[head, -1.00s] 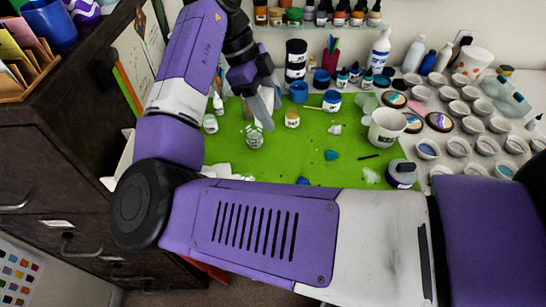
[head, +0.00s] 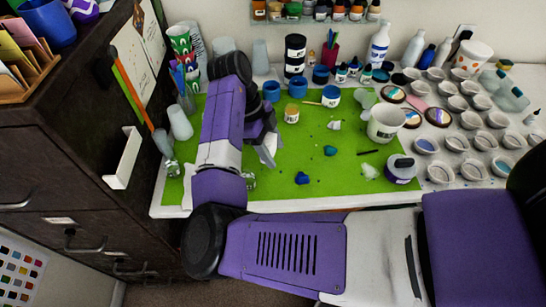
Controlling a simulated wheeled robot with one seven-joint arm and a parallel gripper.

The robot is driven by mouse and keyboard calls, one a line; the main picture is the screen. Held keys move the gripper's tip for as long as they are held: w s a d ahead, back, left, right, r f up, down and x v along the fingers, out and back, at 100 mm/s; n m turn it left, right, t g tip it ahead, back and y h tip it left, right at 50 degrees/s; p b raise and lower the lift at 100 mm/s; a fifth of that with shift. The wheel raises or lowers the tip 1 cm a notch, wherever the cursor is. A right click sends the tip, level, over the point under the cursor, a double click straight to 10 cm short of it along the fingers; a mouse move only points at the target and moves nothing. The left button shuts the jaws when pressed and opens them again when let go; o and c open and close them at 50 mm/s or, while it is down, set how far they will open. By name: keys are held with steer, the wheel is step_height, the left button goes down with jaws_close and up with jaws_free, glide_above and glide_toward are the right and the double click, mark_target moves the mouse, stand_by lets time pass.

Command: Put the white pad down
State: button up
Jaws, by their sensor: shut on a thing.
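My gripper (head: 268,150) is over the green mat (head: 300,150), left of its middle, with its fingers pointing down and toward me. The jaws are shut, with a pale, thin shape at their tips. I take this to be the white pad, but it blends with the grey fingers and its outline is unclear. I cannot tell whether it touches the mat. My arm hides part of the mat's left side.
A clear cup (head: 250,181) stands close to my arm at the mat's front. Blue pieces (head: 302,178) lie to the right. The mat's front middle is mostly clear.

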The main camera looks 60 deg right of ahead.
steer(key=shift+f, duration=2.05)
steer(key=shift+f, duration=0.15)
steer(key=o, duration=1.3)
steer(key=b+v, duration=0.2)
steer(key=v, duration=1)
